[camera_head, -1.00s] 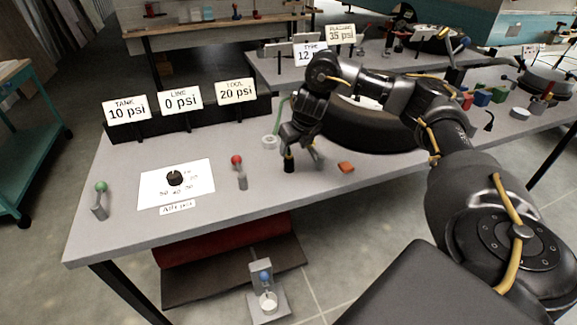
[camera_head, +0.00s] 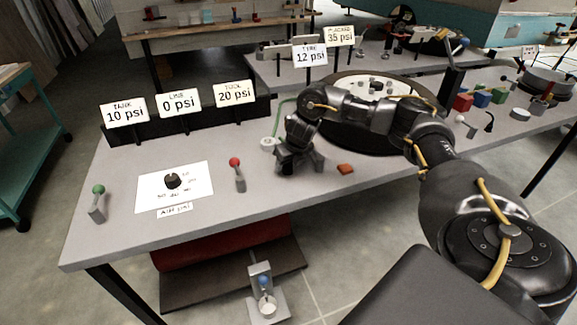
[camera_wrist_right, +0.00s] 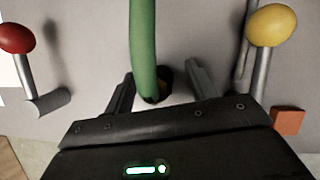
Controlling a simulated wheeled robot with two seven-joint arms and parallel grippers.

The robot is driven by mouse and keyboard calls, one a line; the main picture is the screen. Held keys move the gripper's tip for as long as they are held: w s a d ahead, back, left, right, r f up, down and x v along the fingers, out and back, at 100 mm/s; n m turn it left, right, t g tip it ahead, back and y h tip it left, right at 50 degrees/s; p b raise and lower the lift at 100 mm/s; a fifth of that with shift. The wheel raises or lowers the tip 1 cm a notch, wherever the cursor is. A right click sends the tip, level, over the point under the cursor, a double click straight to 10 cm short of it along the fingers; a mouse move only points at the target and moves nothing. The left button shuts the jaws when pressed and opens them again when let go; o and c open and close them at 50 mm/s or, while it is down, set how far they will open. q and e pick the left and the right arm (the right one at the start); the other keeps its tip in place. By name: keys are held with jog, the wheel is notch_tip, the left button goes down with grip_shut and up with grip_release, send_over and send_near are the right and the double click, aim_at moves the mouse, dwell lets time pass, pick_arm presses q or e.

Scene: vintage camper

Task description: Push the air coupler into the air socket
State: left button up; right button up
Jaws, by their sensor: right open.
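My right gripper (camera_head: 297,165) is low over the front of the bench, between the red-knobbed lever and the orange block. In the right wrist view its jaws (camera_wrist_right: 160,74) are open, one on each side of a green hose (camera_wrist_right: 143,40). A dark piece with a yellowish edge (camera_wrist_right: 166,82) shows at the hose's lower end, between the fingers; it looks like the air coupler. I cannot tell whether the fingers touch it. The air socket cannot be told apart; the gripper hides that spot in the head view. My left gripper is not in view.
A red-knobbed lever (camera_head: 236,170) stands left of the gripper, and an orange block (camera_head: 345,169) lies to its right. A yellow-knobbed lever (camera_wrist_right: 272,28) shows in the wrist view. A large tyre (camera_head: 345,135) lies behind my arm. Sign cards stand along the back.

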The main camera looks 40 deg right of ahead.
jog(key=shift+w+f, duration=0.1)
jog(key=shift+f, duration=0.35)
jog(key=shift+r, duration=0.1)
jog(key=c, duration=1)
jog(key=shift+r, duration=0.15)
